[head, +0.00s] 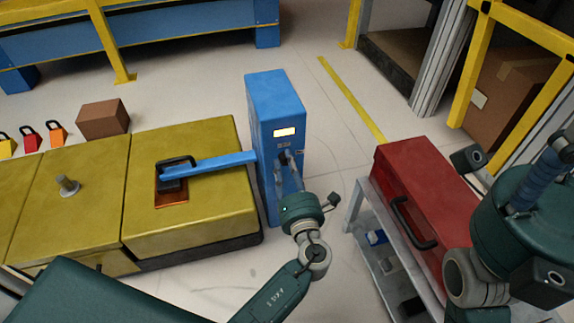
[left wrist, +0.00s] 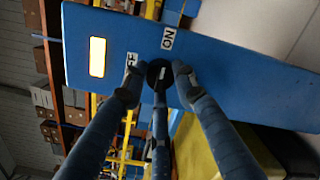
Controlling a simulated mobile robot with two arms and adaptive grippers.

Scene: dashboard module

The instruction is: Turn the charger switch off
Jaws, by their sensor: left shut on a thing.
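The charger (head: 275,100) is an upright blue box with a lit yellow-white display, and a blue arm reaches from it to the yellow block. Its black round switch (left wrist: 160,72) shows in the left wrist view, with an ON label (left wrist: 168,38) and a partly covered OFF label (left wrist: 131,62) close by. My left gripper (head: 288,162) is at the charger's front face. In the left wrist view its fingers (left wrist: 156,80) are shut on the switch from both sides and partly cover it. My right arm is at the right, but its fingers do not show.
A red toolbox (head: 425,190) with a black handle sits on a grey cart (head: 359,210) right of the charger. Yellow blocks (head: 205,135) stand to its left, with a brown box (head: 103,119) behind. Bare floor lies between charger and cart.

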